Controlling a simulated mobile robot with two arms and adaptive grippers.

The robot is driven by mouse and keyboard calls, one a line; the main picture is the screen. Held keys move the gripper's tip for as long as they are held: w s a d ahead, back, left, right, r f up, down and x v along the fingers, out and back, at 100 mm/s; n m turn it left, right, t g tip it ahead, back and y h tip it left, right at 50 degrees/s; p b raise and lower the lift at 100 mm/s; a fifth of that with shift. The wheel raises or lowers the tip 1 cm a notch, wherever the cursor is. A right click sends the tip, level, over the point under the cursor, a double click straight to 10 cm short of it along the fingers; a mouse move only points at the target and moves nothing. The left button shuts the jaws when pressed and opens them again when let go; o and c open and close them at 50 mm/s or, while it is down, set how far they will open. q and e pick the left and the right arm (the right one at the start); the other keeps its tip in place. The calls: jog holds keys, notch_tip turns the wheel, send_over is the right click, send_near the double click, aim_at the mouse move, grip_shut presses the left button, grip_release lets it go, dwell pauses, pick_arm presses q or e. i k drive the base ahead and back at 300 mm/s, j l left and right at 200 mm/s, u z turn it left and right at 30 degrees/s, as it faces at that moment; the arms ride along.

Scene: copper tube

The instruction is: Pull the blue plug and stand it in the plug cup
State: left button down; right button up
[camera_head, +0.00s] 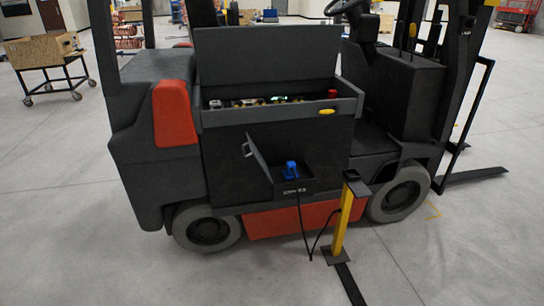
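The blue plug (291,171) sits upright in a small dark open compartment (294,187) low on the forklift's side. A dark flap (258,164) stands open at its left. A black cable (303,220) hangs from the compartment and loops to a yellow post (343,220). A dark holder (356,187) tops the post and may be the plug cup; its inside is too small to make out. Neither of my grippers is in view.
The forklift (152,100) fills the middle, with a raised dark lid (266,55) over an open bay. A black strip (349,285) runs along the floor from the post. Forks (475,176) stick out at right. A wheeled cart (45,65) stands far left.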

aim_at(290, 165)
jog(key=i+l+u, duration=0.3)
jog(key=i, duration=0.2)
jog(key=i+l+u, duration=0.3)
jog(key=i, duration=0.25)
jog(key=i+l+u, duration=0.3)
jog(key=i, duration=0.15)
jog(key=l+u, duration=0.15)
jog(key=l, duration=0.4)
jog(key=l+u, duration=0.15)
jog(key=l, duration=0.4)
jog(key=k+l+u, duration=0.15)
jog(key=l, duration=0.4)
jog(key=l+u, duration=0.15)
jog(key=l, duration=0.4)
jog(key=k, duration=0.05)
